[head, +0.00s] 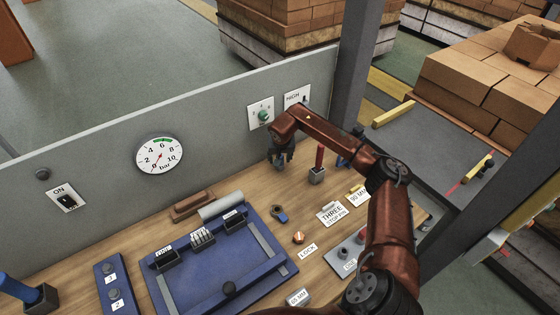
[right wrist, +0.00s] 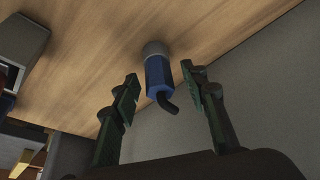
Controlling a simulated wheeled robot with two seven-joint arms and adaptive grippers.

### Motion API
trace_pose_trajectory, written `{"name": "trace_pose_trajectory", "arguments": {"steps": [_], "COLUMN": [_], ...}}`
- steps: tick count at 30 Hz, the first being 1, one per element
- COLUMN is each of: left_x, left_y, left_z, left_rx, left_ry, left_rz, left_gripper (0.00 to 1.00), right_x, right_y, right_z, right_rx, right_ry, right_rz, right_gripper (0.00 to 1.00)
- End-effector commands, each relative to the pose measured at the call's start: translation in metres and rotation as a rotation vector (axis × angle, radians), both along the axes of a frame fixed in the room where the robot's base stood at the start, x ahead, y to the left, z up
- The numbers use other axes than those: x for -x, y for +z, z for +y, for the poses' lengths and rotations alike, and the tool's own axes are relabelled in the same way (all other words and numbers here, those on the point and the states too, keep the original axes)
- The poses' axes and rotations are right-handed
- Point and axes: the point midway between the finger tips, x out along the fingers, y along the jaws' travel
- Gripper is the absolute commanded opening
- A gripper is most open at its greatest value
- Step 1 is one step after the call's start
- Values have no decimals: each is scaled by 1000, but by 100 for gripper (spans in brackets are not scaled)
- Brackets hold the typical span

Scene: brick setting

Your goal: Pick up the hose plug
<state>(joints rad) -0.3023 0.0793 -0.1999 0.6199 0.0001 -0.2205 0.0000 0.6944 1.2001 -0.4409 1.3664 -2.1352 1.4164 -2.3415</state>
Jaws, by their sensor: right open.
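The hose plug (right wrist: 158,76) shows in the right wrist view as a blue body with a grey collar at the table end and a short bent black tail toward the camera. It stands on the wooden table near the grey wall panel. My right gripper (head: 283,160) is open, its two dark fingers on either side of the plug with visible gaps. The plug is not clearly visible in the head view, where the gripper covers that spot. My left gripper is not in view.
A red-handled piece in a grey block (head: 317,174) stands right of the gripper. The grey panel (head: 215,120) with gauge (head: 159,155) and switches runs behind. A blue tray (head: 205,292) and a blue-grey ring piece (head: 279,214) lie in front.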

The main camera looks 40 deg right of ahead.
Motion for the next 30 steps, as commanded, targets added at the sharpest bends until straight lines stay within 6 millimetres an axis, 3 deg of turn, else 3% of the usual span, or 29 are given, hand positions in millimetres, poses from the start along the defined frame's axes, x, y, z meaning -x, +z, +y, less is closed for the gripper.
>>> {"name": "trace_pose_trajectory", "arguments": {"steps": [9, 26, 30], "left_x": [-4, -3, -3], "left_y": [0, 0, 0], "left_z": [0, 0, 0], "left_rx": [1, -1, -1], "left_ry": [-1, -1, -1], "left_rz": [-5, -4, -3], "left_gripper": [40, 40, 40], "right_x": [-1, -1, -1], "right_y": [-5, -4, -4], "right_z": [-2, -2, -2], "right_rx": [1, 0, 0], "right_ry": [-1, -2, -2], "right_rz": [0, 0, -1], "right_gripper": [40, 1, 0]}}
